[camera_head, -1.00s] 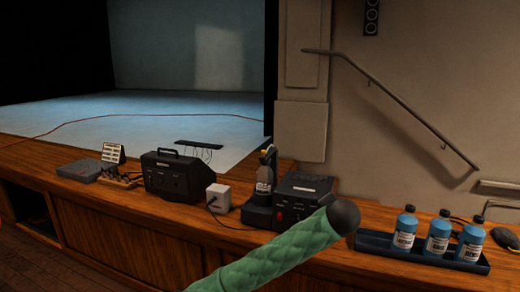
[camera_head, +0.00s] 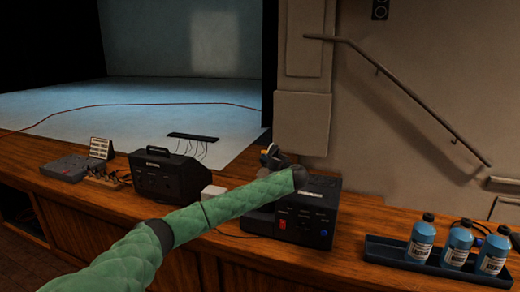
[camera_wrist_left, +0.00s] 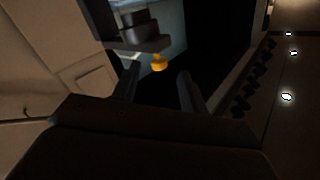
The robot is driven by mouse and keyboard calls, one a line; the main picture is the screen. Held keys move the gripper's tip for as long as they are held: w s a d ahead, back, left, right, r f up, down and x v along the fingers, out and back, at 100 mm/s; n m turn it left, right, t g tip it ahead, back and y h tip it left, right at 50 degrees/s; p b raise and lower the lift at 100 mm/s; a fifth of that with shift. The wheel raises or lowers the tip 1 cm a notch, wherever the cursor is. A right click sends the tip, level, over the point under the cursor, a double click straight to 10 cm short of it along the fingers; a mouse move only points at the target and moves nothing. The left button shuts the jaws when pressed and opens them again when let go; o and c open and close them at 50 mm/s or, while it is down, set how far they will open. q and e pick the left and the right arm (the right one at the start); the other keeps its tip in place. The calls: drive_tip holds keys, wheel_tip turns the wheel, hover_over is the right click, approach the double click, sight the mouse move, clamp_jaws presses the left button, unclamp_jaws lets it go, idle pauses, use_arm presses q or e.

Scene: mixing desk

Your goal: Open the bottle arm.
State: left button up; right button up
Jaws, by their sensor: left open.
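The bottle arm (camera_head: 271,151) is a dark piece at the top of the device beside the black box, partly hidden by my green-sleeved left arm. In the left wrist view, a dark part with a yellow knob (camera_wrist_left: 159,63) shows near the upper middle. My left gripper (camera_wrist_left: 159,86) is open and empty, with its two dark fingers either side of the knob's line. I cannot tell from the picture whether they touch it. The device's lower part and its bottle are hidden behind my arm. My right gripper is not in view.
A dark tray (camera_head: 385,250) holds several blue bottles (camera_head: 420,238) at the right. A black case (camera_head: 165,177) and a grey box (camera_head: 65,169) stand at the left. Bare wood lies between box and tray.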

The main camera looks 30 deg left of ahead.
sight(265, 153)
use_arm(q)
drive_tip(key=n, duration=0.3)
drive_tip(key=r+n, duration=0.1)
drive_tip(key=shift+w+a, duration=0.2)
drive_tip(key=shift+a, duration=0.05)
drive_tip(key=shift+n, duration=0.4)
drive_tip(key=shift+w+a, duration=0.15)
drive_tip(key=shift+w+a+p, duration=0.35)
drive_tip(key=shift+a+p, duration=0.05)
drive_tip(key=shift+a, duration=0.1)
drive_tip(key=p+x, duration=0.2)
drive_tip(key=x, duration=0.3)
drive_tip(key=shift+r+p, duration=0.1)
drive_tip(key=shift+p, duration=0.3)
drive_tip(key=shift+w+a, duration=0.35)
drive_tip(key=shift+a, duration=0.25)
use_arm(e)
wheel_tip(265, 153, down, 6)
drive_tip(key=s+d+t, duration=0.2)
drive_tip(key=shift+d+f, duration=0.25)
use_arm(q)
clamp_jaws()
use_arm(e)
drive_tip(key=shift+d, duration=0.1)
